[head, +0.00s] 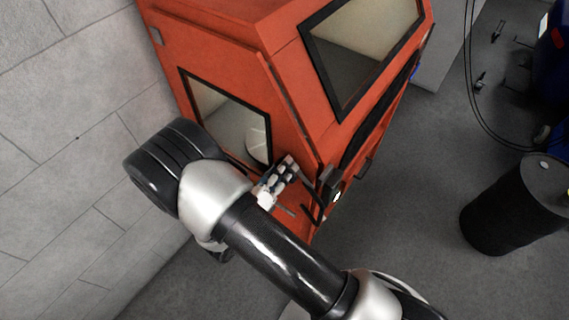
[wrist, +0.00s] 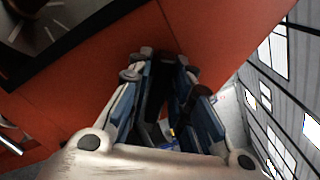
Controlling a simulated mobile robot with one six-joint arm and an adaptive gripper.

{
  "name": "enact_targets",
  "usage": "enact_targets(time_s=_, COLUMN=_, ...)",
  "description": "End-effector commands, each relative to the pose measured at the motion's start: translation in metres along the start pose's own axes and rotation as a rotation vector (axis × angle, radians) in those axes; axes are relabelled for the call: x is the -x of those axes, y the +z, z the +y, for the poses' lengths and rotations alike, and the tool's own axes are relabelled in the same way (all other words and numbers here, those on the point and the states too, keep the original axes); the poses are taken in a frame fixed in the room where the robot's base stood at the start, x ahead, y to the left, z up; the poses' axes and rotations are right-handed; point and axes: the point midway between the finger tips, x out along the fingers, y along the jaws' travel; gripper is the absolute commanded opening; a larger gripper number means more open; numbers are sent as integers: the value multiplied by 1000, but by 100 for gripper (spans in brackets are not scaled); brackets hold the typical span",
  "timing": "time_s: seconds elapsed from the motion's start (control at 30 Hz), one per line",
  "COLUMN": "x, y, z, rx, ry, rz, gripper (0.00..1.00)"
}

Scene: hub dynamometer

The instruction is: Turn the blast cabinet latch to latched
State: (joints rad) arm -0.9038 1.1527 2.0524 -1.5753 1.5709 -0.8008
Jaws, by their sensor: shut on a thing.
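The blast cabinet (head: 285,95) is a large orange box with windows and stands at the upper middle of the head view. Its orange panel (wrist: 100,75) fills much of the wrist view. My gripper (head: 292,168) is at the cabinet's lower side corner, under the side window. In the wrist view my gripper (wrist: 165,70) has its blue-padded fingers closed around a dark bar, which looks like the latch handle (wrist: 157,92). Black bars and a dark fitting (head: 328,180) show just right of the fingers in the head view. The fingers partly hide the latch, and I cannot tell its exact angle.
A black drum (head: 513,205) stands on the grey floor at the right. A blue machine (head: 552,75) and dark hoses are behind it. A block wall (head: 70,120) is close on the left. The floor between cabinet and drum is clear.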

Motion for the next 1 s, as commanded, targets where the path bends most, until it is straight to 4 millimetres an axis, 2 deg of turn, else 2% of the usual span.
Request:
enact_targets(time_s=0.5, x=0, y=-1, z=3, rx=468, ry=0, rz=0, gripper=0)
enact_targets(time_s=0.8, x=0, y=-2, z=4, rx=644, ry=0, rz=0, gripper=0)
enact_targets(time_s=1.0, x=0, y=-2, z=5, rx=702, ry=0, rz=0, gripper=0)
